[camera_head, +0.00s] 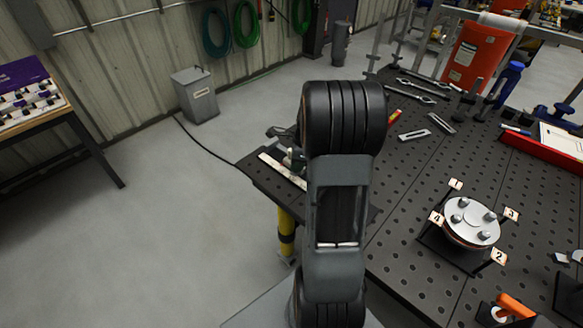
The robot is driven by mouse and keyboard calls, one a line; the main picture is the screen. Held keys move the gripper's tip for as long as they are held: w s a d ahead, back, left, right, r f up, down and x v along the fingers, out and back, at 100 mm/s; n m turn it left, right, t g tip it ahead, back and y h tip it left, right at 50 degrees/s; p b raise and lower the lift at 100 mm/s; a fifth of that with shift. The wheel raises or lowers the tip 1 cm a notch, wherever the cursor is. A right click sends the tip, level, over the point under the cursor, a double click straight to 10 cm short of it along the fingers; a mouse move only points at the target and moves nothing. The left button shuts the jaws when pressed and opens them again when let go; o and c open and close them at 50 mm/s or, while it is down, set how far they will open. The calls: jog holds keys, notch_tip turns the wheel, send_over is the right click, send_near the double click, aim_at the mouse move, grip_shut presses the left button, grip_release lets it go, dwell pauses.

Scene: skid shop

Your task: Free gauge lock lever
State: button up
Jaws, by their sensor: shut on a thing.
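A flat pale rule-like bar (284,171) lies on the left end of the dark perforated table, just left of my arm. A small dark green block (293,159) sits on or beside this bar, and a small dark part (281,132) juts out behind it. These may belong to the gauge, but they are too small to tell apart. I cannot make out the lock lever. My own arm stands in the middle of the picture and covers much of this area. My gripper is hidden behind it.
The perforated table (405,220) carries a round bolted flange (472,222) with numbered tags, an orange-handled tool (515,305), wrenches (424,90) and a red tray (540,150). A grey bin (195,94) stands by the wall.

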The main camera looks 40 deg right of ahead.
jog(key=shift+s, duration=0.15)
jog(key=shift+s+d, duration=0.15)
jog(key=shift+s, duration=0.1)
jog(key=shift+d, duration=0.15)
jog(key=shift+s+d, duration=0.2)
jog(key=shift+s, duration=0.05)
jog(key=shift+d, duration=0.1)
dwell(0.4)
jog(key=shift+s+d+p, duration=0.2)
jog(key=shift+d+p, duration=0.05)
jog(key=shift+p, duration=0.1)
